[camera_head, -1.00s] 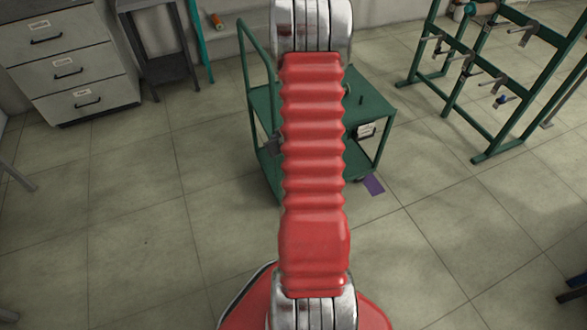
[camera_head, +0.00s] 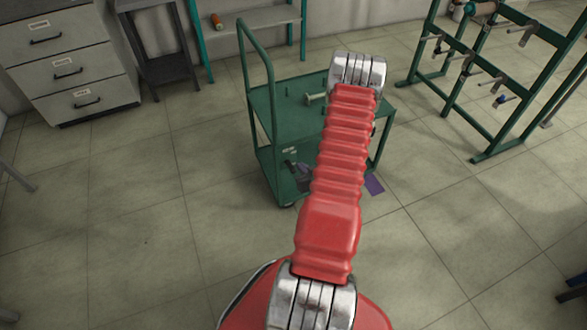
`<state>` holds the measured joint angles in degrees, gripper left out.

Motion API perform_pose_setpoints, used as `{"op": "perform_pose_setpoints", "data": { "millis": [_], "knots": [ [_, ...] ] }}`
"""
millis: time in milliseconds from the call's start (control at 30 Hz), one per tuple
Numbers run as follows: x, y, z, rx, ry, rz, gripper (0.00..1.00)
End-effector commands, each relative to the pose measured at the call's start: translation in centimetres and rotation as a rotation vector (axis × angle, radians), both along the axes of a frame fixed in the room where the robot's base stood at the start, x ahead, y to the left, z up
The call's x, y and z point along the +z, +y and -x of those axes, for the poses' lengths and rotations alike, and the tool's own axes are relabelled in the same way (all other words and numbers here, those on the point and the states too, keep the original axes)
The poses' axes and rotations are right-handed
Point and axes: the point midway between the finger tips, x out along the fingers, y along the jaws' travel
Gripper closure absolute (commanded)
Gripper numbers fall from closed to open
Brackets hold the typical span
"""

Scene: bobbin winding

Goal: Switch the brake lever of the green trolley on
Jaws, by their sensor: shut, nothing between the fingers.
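The green trolley (camera_head: 270,112) stands on the tiled floor ahead, with a tall push handle (camera_head: 258,55) on its left side. My red arm with its silver joints crosses in front of its right part and hides some of the top and lower shelf. I cannot make out the brake lever; it may be hidden or too small to tell. My gripper does not show; the visible arm ends at a silver joint above the trolley's right side.
A pale spool (camera_head: 316,98) and small pegs are on the trolley's top. Dark items (camera_head: 301,172) show at its lower shelf. A purple patch (camera_head: 374,186) lies on the floor. A drawer cabinet (camera_head: 70,65) is left, a green rack (camera_head: 490,75) right. The front floor is clear.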

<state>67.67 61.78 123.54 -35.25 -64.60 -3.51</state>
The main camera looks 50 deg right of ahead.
Motion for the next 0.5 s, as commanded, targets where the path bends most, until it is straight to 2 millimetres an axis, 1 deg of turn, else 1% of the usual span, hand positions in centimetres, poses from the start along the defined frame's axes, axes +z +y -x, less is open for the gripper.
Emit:
{"op": "perform_pose_setpoints", "data": {
  "millis": [167, 267, 500],
  "knots": [
    [-0.1, -0.1, -0.2, 0.000, 0.000, 0.001, 1.00],
    [-0.5, -0.4, -0.7, 0.001, 0.001, 0.000, 1.00],
    [-2.0, -1.7, -3.0, 0.002, 0.001, -0.001, 1.00]
  ]
}}
